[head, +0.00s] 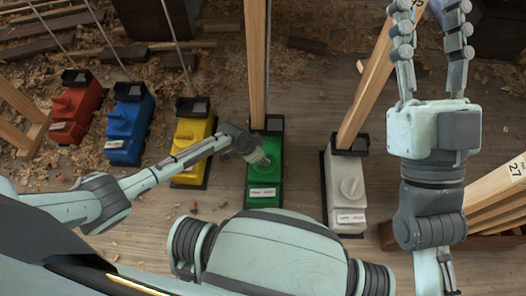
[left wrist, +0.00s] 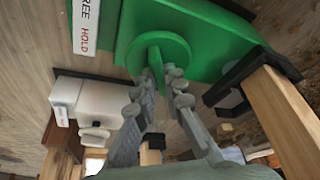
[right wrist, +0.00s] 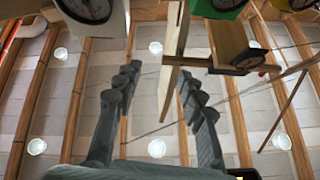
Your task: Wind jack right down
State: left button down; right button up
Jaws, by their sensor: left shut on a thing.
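My left gripper (head: 258,157) is at the green jack (head: 265,184) in the middle of the row. In the left wrist view its fingers (left wrist: 167,80) are shut on the grip of the jack's round green knob (left wrist: 158,52). A label reading "FREE HOLD" (left wrist: 86,25) shows on the green body. A wooden prop (head: 256,60) stands in the black head of the green jack. My right gripper (head: 429,12) is raised at the right, fingers apart and empty; the right wrist view also shows them apart (right wrist: 153,95).
A red jack (head: 76,112), a blue jack (head: 130,125) and a yellow jack (head: 192,140) stand to the left. A white jack (head: 344,185) with a leaning prop (head: 375,80) stands to the right. Cut timbers (head: 497,195) lie at the right edge. Shavings litter the floor.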

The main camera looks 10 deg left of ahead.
pick_arm(q)
jog(key=shift+s+r+n+p, duration=0.15)
jog(key=shift+r+n+p, duration=0.05)
jog(key=shift+n+p, duration=0.55)
jog(key=shift+d+n+t+y+p, duration=0.1)
jog(key=shift+n+t+y+p, duration=0.3)
jog(key=shift+n+p, duration=0.3)
pick_arm(e)
jog(key=w+f+g+h, duration=0.25)
jog(key=f+g, duration=0.35)
jog(key=f, duration=0.3)
pick_arm(q)
jog(key=shift+f+n+p, duration=0.1)
jog(key=shift+n+p, duration=0.3)
jog(key=shift+n, duration=0.25)
jog(key=shift+f+n+y+p, duration=0.1)
jog(key=shift+n+y+p, duration=0.5)
jog(key=shift+n, duration=0.2)
pick_arm(e)
jog(key=s+d+f+g+h, duration=0.1)
jog(key=d+f+g+h, duration=0.1)
jog(key=f, duration=0.4)
jog(key=d+f+g+h, duration=0.2)
jog(key=d+f+g, duration=0.2)
jog(key=d+f, duration=0.2)
jog(key=shift+s+f+g, duration=0.35)
jog(key=shift+f+g, duration=0.05)
jog(key=shift+f, duration=0.05)
